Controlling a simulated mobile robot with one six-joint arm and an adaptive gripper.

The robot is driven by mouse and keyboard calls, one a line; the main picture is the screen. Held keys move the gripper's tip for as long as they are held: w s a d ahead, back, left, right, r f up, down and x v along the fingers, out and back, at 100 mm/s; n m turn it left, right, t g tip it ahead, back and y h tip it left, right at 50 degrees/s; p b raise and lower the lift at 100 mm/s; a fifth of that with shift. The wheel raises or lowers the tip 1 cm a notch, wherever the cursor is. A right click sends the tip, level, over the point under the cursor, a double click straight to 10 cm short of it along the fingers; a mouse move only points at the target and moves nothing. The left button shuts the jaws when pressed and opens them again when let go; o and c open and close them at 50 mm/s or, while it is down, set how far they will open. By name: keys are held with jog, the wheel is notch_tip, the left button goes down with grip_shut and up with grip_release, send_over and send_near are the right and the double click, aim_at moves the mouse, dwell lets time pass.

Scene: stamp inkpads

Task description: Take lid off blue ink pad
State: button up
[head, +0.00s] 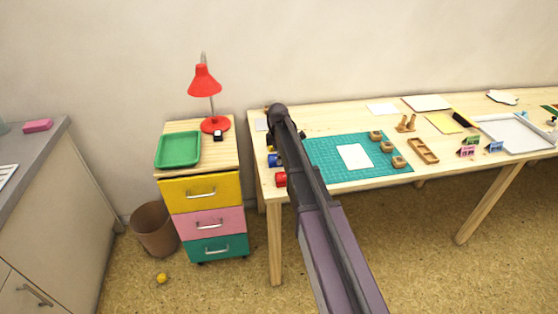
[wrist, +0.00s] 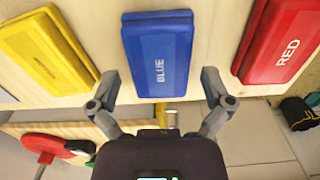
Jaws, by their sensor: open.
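The blue ink pad (wrist: 158,45) is a flat blue case marked BLUE, lying on the wooden table at the upper middle of the wrist view. Its lid appears shut. It also shows small at the table's left edge in the head view (head: 273,160), partly covered by my arm. My gripper (wrist: 160,80) is open and empty in the wrist view. Its two fingers lie on either side of the blue pad's near end, with gaps to both sides. I cannot tell its height above the pad. In the head view my arm hides the gripper.
A yellow pad (wrist: 45,52) lies left of the blue one and a red pad (wrist: 280,40) right, with bare wood between. A drawer cabinet (head: 202,192) with a green tray (head: 178,150) and red lamp (head: 204,80) stands left of the table. A teal mat (head: 335,178) lies further right.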

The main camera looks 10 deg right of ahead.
dwell(0.3)
jog(key=c, duration=0.7)
jog(key=shift+r, duration=0.2)
notch_tip(320, 180, up, 4)
jog(key=p, duration=0.4)
jog(key=shift+f, duration=0.2)
jog(key=s, duration=1)
jog(key=s+r+p, duration=0.1)
jog(key=s, duration=0.5)
